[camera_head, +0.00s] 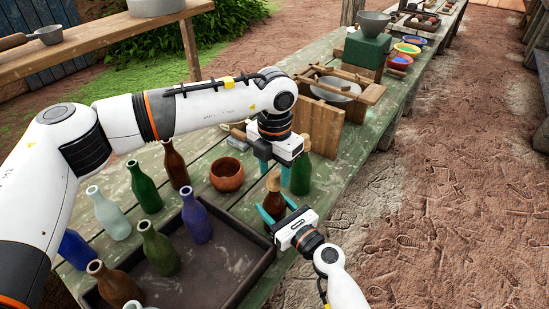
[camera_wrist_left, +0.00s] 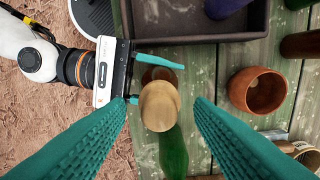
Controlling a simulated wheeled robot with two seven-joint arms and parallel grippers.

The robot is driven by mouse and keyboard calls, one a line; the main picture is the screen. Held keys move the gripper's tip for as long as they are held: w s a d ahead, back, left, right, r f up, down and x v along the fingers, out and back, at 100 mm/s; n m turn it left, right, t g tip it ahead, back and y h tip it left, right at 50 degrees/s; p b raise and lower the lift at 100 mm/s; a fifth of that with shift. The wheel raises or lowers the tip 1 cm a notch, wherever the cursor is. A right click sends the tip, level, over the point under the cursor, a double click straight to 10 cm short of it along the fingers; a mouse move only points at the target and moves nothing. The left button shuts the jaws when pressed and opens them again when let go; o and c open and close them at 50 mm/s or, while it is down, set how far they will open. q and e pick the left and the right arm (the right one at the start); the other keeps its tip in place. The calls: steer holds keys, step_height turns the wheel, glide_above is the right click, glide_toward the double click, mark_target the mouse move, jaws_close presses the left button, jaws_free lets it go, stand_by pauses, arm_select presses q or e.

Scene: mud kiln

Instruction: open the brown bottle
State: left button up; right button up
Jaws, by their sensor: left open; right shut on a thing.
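The brown bottle (camera_head: 272,206) stands upright near the front edge of the green table, with a pale wooden stopper (camera_head: 273,181) in its neck. My right gripper (camera_head: 275,212) is shut around the bottle's body from the front right. My left gripper (camera_head: 274,174) is open and points down above the bottle, its teal fingers either side of the stopper. In the left wrist view the stopper (camera_wrist_left: 159,106) lies between the open fingers with gaps on both sides. It hides most of the brown bottle (camera_wrist_left: 158,75), beside which the right gripper's fingers show.
A green bottle (camera_head: 300,175) stands close behind the brown one. A dark tray (camera_head: 226,262) with several bottles lies to the left. A clay bowl (camera_head: 227,174) stands behind the tray. Wooden boards (camera_head: 318,127) and a pan are farther back.

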mark_target(275, 173)
arm_select(q)
jaws_close()
stand_by(0.3)
steer(key=shift+r, duration=0.25)
stand_by(0.6)
steer(key=shift+r, duration=0.85)
steer(key=shift+r, duration=2)
arm_select(e)
steer(key=shift+f, duration=0.1)
steer(key=o, duration=1.5)
steer(key=shift+c, duration=0.2)
